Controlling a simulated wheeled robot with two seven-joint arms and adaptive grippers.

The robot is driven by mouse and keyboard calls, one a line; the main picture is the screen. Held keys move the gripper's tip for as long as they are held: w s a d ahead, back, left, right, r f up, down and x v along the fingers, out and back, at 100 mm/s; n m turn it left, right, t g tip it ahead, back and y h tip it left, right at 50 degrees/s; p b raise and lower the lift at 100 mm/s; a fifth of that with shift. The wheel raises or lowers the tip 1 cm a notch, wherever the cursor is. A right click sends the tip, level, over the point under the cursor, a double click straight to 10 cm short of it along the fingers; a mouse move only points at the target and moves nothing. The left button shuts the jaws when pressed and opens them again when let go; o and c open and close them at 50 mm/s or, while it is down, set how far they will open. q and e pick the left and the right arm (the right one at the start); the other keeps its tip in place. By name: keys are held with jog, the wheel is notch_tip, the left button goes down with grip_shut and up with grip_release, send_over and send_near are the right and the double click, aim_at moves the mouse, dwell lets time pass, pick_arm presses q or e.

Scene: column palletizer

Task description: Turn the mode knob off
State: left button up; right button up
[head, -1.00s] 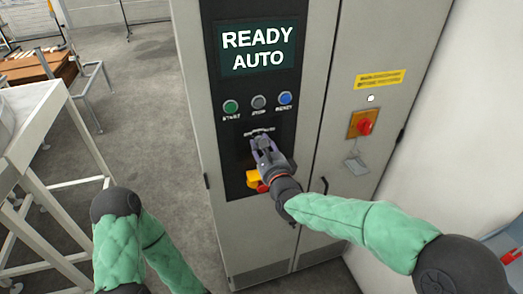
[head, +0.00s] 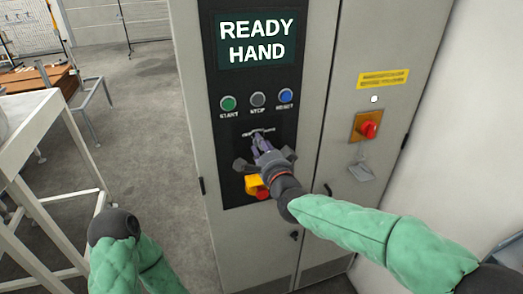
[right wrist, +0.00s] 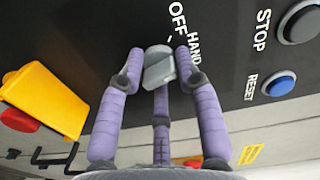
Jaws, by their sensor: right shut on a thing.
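The grey mode knob (right wrist: 158,68) sits on the black panel in the right wrist view, beside the labels OFF and HAND. My right gripper (right wrist: 159,58) is shut on it, with purple fingers on either side. In the head view my right gripper (head: 260,143) is at the panel below the button row and hides most of the knob. The display (head: 257,40) reads READY HAND. My left gripper is out of view; only part of the left arm shows at the lower left.
Green START (head: 228,103), grey STOP (head: 258,100) and blue RESET (head: 286,96) buttons sit above the gripper. A yellow housing (head: 252,184) with a red button is just below it. A red switch (head: 368,129) is on the right door. A white table (head: 45,130) stands left.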

jog(key=n, duration=0.5)
jog(key=shift+d+r, duration=0.1)
jog(key=shift+r, duration=0.25)
jog(key=shift+r+n, duration=0.1)
jog(key=shift+n, duration=0.9)
jog(key=shift+r, duration=0.1)
jog(key=o, duration=1.1)
jog(key=shift+f, duration=0.2)
jog(key=v, duration=1.2)
